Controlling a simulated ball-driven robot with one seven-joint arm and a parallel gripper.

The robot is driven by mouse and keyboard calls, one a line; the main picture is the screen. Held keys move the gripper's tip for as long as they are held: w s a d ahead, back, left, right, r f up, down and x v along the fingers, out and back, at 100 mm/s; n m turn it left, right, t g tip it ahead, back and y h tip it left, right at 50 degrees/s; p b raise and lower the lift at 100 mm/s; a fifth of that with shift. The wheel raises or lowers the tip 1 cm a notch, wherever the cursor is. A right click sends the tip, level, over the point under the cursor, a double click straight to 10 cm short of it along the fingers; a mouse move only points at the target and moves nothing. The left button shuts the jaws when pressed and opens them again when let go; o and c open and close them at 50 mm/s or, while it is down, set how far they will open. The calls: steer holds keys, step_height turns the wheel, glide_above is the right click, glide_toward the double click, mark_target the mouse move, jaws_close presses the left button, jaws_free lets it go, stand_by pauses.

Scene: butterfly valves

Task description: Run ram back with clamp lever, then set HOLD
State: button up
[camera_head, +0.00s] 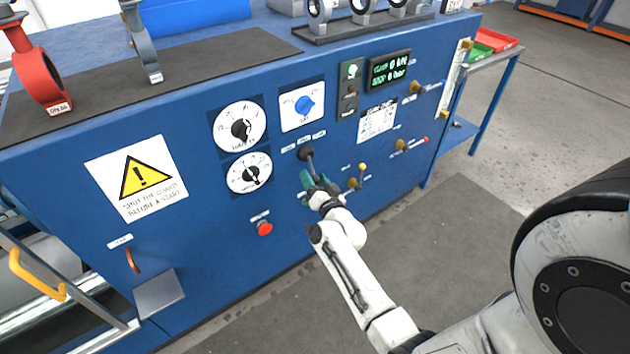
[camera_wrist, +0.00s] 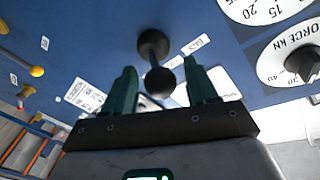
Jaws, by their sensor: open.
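The clamp lever (camera_head: 309,160) is a black lever on the blue panel, with a row of small labels above its round base. In the head view it points down toward my gripper (camera_head: 315,188), whose green fingers hide its end. In the wrist view the lever's ball knob (camera_wrist: 159,81) shows between the two green fingers of my gripper (camera_wrist: 159,68), with a gap on each side. My gripper is open and not closed on the knob. The display (camera_head: 389,69) above right reads 0 kN and 0 bar.
A yellow-tipped lever (camera_head: 358,176) stands close right of my gripper. A red button (camera_head: 264,228) is lower left. The floor before the panel is clear.

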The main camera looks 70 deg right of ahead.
jaws_close()
stand_by(0.5)
